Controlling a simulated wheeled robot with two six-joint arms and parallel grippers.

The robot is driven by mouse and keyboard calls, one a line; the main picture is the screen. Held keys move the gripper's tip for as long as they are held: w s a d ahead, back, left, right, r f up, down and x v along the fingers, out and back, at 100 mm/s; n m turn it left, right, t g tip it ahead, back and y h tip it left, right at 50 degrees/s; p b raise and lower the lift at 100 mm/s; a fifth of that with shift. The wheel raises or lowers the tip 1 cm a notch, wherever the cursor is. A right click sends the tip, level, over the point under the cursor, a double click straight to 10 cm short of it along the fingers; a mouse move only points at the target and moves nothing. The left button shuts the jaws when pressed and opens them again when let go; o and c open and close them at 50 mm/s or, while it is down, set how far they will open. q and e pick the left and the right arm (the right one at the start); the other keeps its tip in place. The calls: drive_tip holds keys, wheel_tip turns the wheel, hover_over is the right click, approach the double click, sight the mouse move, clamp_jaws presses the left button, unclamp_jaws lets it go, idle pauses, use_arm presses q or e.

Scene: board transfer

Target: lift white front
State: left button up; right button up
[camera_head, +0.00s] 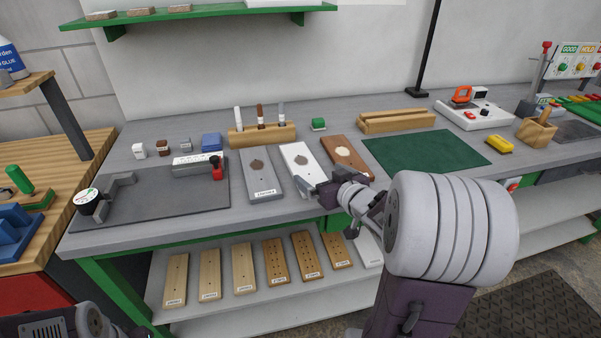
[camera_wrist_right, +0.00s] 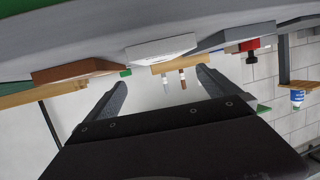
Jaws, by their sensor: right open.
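A white board (camera_head: 298,155) with a round grey spot lies flat on the grey workbench, between a grey board (camera_head: 260,178) and a brown board (camera_head: 344,156). My right gripper (camera_head: 313,188) is at the front end of the white board and covers its near end in the head view. In the right wrist view, which is upside down, the open jaws (camera_wrist_right: 161,78) show nothing between them. The white board's front end (camera_wrist_right: 160,48) is ahead, roughly centred between the fingers. Whether a finger touches it I cannot tell. My left gripper does not show.
A wooden block with upright markers (camera_head: 262,133) stands behind the boards. A dark plate with a clamp (camera_head: 150,200) is at left and a green mat (camera_head: 425,150) at right. Several boards (camera_head: 243,268) lie on the shelf below. The bench's front edge is close under my right gripper.

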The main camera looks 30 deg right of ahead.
sight(304, 165)
drive_tip(key=x, duration=0.2)
drive_tip(key=b+x, duration=0.1)
drive_tip(key=shift+w+a+f, duration=0.1)
drive_tip(key=shift+w+a, duration=0.1)
drive_tip(key=shift+a, duration=0.1)
drive_tip(key=shift+w+d, duration=0.2)
drive_tip(key=shift+w, duration=0.15)
drive_tip(key=b+x, duration=0.1)
drive_tip(key=x, duration=0.1)
drive_tip(key=b+x, duration=0.1)
drive_tip(key=x, duration=0.2)
drive_tip(key=shift+d+f, duration=0.1)
drive_tip(key=shift+f, duration=0.35)
drive_tip(key=shift+s+r, duration=0.1)
drive_tip(key=shift+r, duration=0.05)
drive_tip(key=shift+c, duration=0.3)
